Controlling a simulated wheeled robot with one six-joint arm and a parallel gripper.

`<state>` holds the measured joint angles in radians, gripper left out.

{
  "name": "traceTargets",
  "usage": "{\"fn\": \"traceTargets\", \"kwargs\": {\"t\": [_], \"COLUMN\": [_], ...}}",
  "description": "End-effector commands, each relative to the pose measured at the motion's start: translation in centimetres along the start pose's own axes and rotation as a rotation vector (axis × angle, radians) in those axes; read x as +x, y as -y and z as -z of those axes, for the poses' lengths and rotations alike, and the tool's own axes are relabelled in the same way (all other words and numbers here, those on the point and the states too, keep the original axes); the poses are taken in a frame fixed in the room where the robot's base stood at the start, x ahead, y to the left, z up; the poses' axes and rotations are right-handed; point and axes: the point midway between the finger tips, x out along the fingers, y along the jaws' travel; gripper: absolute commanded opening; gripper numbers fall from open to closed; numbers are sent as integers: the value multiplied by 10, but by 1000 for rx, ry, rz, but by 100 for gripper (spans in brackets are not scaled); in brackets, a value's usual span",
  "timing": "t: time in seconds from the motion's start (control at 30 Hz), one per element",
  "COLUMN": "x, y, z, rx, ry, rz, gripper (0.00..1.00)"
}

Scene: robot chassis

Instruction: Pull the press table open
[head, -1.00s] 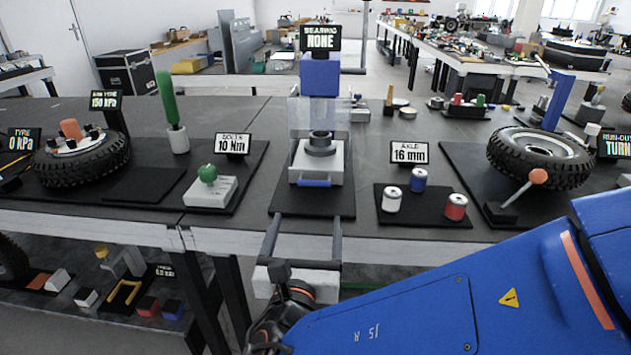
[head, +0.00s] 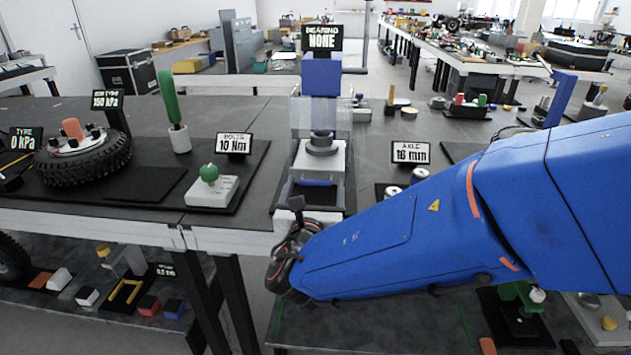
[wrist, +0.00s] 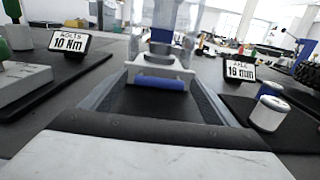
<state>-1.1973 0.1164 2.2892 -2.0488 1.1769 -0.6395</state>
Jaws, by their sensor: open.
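The press table (head: 335,160) is a light grey-white block on a black mat under the blue press head, with a dark ring on top. It also shows in the wrist view (wrist: 178,70). Its blue bar handle (head: 316,182) faces me and shows in the wrist view (wrist: 160,84). My gripper (head: 315,188) is open, its two long grey fingers pointing at the press table. In the wrist view, the fingers of my gripper (wrist: 160,90) lie either side of the handle, with gaps visible. Whether the fingertips touch the press table cannot be told.
A clear guard (head: 300,115) hangs around the press. A torque block with a green knob (head: 209,180) stands left. An axle sign (head: 410,152) and small cylinders (head: 420,175) stand right, partly behind my arm. The bench's front edge lies below my gripper.

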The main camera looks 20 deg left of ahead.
Motion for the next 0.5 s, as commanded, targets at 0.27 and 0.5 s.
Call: {"fn": "traceTargets", "kwargs": {"t": [0.27,0.5], "x": [26,28], "y": [1,0], "z": [0,0], "rx": [1,1], "ry": [0,0], "rz": [2,0], "gripper": [81,81]}}
